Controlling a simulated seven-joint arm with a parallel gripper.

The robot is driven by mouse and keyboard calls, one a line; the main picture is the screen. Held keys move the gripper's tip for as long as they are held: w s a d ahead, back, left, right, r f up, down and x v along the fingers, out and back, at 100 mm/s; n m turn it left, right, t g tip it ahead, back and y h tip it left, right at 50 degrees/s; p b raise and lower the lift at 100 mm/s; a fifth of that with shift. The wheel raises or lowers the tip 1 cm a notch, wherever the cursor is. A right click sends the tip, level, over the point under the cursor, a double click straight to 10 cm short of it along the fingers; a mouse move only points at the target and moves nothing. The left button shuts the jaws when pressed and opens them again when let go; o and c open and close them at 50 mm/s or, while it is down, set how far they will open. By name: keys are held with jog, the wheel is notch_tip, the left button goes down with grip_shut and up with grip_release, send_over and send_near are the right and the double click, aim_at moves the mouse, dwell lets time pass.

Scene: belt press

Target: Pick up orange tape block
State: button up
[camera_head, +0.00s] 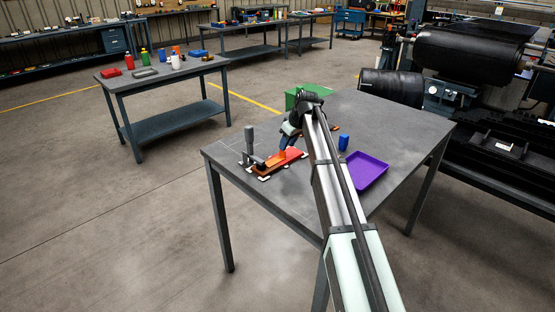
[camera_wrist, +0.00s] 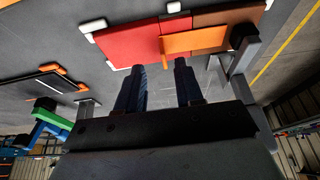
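The orange tape block (camera_wrist: 193,41) is a flat slab lying across a red piece (camera_wrist: 128,43) and a brown piece (camera_wrist: 222,19) in the wrist view. It also shows on the worktable in the head view (camera_head: 271,161). My gripper (camera_wrist: 160,68) has its two dark fingers apart, with nothing between them. The fingers point toward the red piece and the near edge of the block, with the block off toward the right finger. In the head view my gripper (camera_head: 289,142) is over the table beside the red end, partly hidden by my arm.
A grey upright clamp (camera_head: 249,142) stands at the left end of the brown piece. White corner pieces (camera_wrist: 87,38) edge the fixture. A blue cylinder (camera_head: 343,143), purple tray (camera_head: 366,171) and green box (camera_head: 300,97) are on the table (camera_head: 405,130). The table's left front is clear.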

aim_at(282, 156)
jog(key=x, duration=0.4)
jog(key=shift+s+a+f, duration=0.1)
jog(key=shift+a, duration=0.1)
jog(key=shift+c, duration=0.2)
grip_shut()
